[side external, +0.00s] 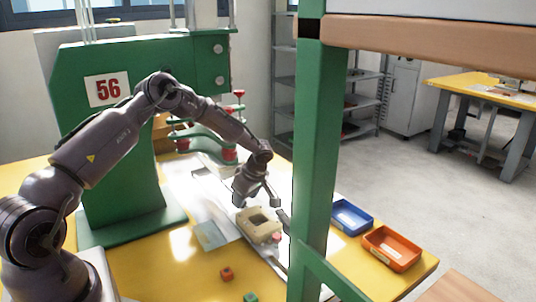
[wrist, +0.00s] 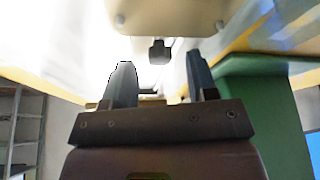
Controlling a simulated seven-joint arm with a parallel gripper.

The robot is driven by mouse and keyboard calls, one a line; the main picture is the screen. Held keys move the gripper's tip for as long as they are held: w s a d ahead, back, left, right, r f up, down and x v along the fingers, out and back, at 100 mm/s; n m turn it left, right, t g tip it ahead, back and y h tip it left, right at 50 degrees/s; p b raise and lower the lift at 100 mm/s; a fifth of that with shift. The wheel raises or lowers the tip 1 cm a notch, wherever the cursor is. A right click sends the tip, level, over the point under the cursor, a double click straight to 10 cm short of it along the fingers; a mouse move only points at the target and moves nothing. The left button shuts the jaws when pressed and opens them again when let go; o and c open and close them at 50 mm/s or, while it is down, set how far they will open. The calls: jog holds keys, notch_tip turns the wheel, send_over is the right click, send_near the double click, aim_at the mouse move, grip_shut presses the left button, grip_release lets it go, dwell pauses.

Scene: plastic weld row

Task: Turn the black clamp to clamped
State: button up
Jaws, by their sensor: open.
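A small black part, apparently the black clamp (wrist: 160,50), shows in the wrist view at the edge of a beige block (wrist: 180,12). It lies between the tips of my gripper (wrist: 159,62), beyond or level with them; I cannot tell which. My gripper's fingers are apart with nothing held. In the side view, my gripper (side external: 278,203) is low beside the beige block (side external: 260,225), which has a dark opening in its top. The clamp cannot be made out there, and its position, clamped or not, cannot be told.
A green post (side external: 310,150) stands in front of the work area. A green machine (side external: 125,130) marked 56 rises behind my arm. Blue (side external: 352,217) and orange (side external: 391,249) trays sit at right on the yellow table (side external: 180,275). Red (side external: 227,274) and green (side external: 251,297) cubes lie in front.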

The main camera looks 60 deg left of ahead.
jog(key=shift+s+a+f+m, duration=0.2)
jog(key=shift+f+m, duration=0.2)
jog(key=shift+f, duration=0.15)
jog(key=m+t, duration=0.1)
jog(key=m, duration=0.1)
jog(key=m+t, duration=0.1)
jog(key=m, duration=0.2)
jog(key=shift+s+r+m, duration=0.1)
jog(key=shift+s+m, duration=0.05)
jog(key=shift+m, duration=0.15)
jog(key=w+d+r+m+t+h, duration=0.1)
jog(key=w+d+r+t, duration=0.3)
jog(key=r, duration=0.5)
jog(key=w+d+r+m+t+h, duration=0.1)
jog(key=d+r+t, duration=0.35)
jog(key=r, duration=0.35)
jog(key=s+d+r+m+g+h, duration=0.2)
jog(key=s+d+r+m+h, duration=0.3)
jog(key=s+d, duration=0.5)
jog(key=shift+s+d+r+m, duration=0.2)
jog(key=shift+d+r+m, duration=0.9)
jog(key=shift+d+m, duration=0.4)
jog(key=shift+d, duration=0.1)
jog(key=shift+c, duration=0.3)
